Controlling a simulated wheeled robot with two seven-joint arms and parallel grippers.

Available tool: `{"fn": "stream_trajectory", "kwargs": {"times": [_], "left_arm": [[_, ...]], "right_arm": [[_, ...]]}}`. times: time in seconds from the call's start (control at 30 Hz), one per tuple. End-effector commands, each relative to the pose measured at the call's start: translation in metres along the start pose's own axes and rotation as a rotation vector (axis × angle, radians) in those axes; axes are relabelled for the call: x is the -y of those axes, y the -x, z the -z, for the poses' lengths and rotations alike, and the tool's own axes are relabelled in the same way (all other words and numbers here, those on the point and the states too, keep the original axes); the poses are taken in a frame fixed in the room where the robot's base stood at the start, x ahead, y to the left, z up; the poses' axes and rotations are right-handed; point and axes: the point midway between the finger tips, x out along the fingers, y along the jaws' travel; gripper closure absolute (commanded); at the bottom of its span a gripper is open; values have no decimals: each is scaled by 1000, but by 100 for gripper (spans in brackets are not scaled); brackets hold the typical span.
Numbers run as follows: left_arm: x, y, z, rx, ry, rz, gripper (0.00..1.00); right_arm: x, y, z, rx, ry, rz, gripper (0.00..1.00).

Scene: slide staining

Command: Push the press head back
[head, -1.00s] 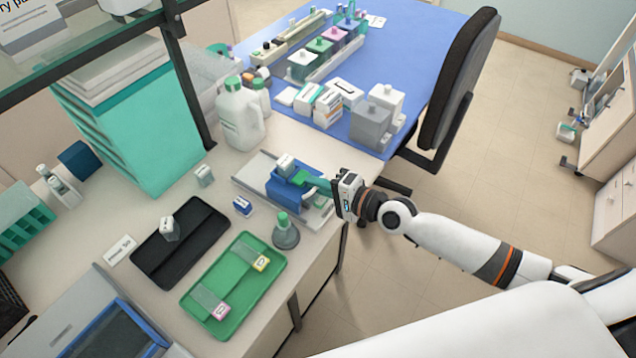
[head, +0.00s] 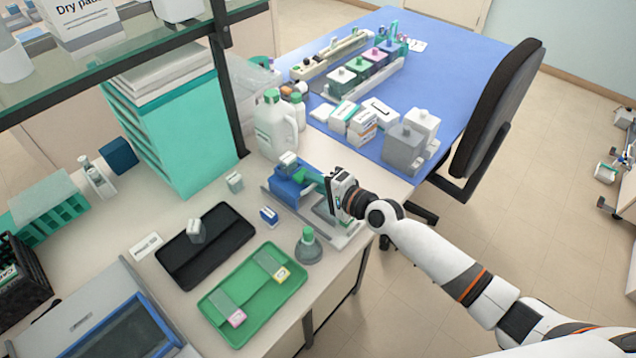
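The press stands near the bench's right edge, a grey base with rails (head: 345,238) and a blue press head (head: 287,194) with a small pale block on top. The press head sits towards the left end of the base. My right gripper (head: 311,177) comes in from the right. Its green fingers are at the right side of the press head and appear to touch it. The fingers overlap in this view, so their gap is hidden. My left gripper is not in view.
A green tray (head: 240,318) with slides, a black tray (head: 237,236) and a grey green-topped bottle (head: 308,250) stand in front. White jugs (head: 273,128) stand behind the press. A glass shelf (head: 130,65) overhangs the back left. A chair (head: 497,115) is at the right.

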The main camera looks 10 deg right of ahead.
Motion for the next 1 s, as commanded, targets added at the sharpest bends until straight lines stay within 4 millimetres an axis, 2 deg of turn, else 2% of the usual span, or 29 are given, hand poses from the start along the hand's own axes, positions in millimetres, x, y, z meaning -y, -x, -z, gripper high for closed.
{"fn": "stream_trajectory", "kwargs": {"times": [0.27, 0.37, 0.47, 0.8, 1.0], "left_arm": [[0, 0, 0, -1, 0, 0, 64], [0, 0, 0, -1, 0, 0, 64], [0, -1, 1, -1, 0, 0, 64], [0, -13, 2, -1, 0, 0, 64], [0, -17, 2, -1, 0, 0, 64]], "right_arm": [[0, 1, 0, -1, -1, 0, 85], [1, 7, 0, 0, -1, 0, 85], [2, 22, 0, 0, -1, 2, 85], [4, 93, 0, 0, 1, 3, 85], [2, 116, 0, -1, 0, 1, 85]]}}
